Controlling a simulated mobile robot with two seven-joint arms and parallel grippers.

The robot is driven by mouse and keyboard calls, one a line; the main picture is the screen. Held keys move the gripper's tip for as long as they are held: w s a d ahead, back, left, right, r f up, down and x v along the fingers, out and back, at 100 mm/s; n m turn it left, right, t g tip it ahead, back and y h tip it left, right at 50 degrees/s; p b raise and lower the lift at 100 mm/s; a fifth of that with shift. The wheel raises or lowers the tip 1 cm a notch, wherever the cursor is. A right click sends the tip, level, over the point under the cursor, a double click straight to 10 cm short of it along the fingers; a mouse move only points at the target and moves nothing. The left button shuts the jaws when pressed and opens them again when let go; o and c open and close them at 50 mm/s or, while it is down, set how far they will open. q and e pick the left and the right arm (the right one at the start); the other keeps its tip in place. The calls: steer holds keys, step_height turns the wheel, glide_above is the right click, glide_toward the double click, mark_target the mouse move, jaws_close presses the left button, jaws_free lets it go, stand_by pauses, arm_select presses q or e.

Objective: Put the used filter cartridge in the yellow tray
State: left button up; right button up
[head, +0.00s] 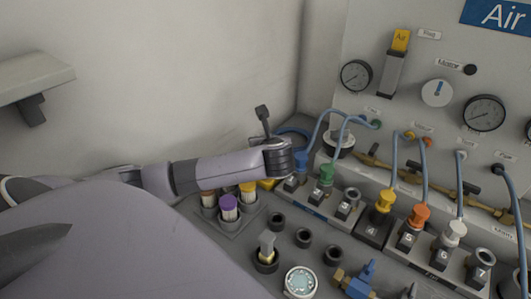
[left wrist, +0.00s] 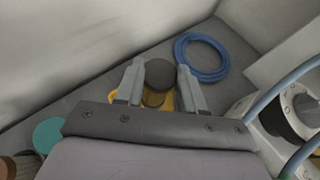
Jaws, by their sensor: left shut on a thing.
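The used filter cartridge (left wrist: 160,75), with a dark round cap and a brownish body, stands between the two grey fingers of my left gripper (left wrist: 160,69) in the left wrist view. The gripper is shut on it. A little of the yellow tray (left wrist: 169,103) shows just below and behind the cartridge. I cannot tell whether the cartridge touches the tray. My right gripper is in neither view.
A rack (head: 233,226) with capped cartridges stands close in front of my left arm. Numbered sockets with coloured plugs (head: 326,176) and hoses lie to the right, below the gauge panel (head: 440,60). A blue hose coil (left wrist: 201,57) lies beyond the gripper, near the wall.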

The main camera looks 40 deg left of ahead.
arm_select(q)
steer(key=shift+f, duration=1.8)
steer(key=shift+f, duration=0.1)
steer(key=o, duration=1)
steer(key=shift+o, duration=0.2)
steer(key=shift+d, duration=0.1)
steer(key=v, duration=1.2)
steer(key=shift+s, duration=0.1)
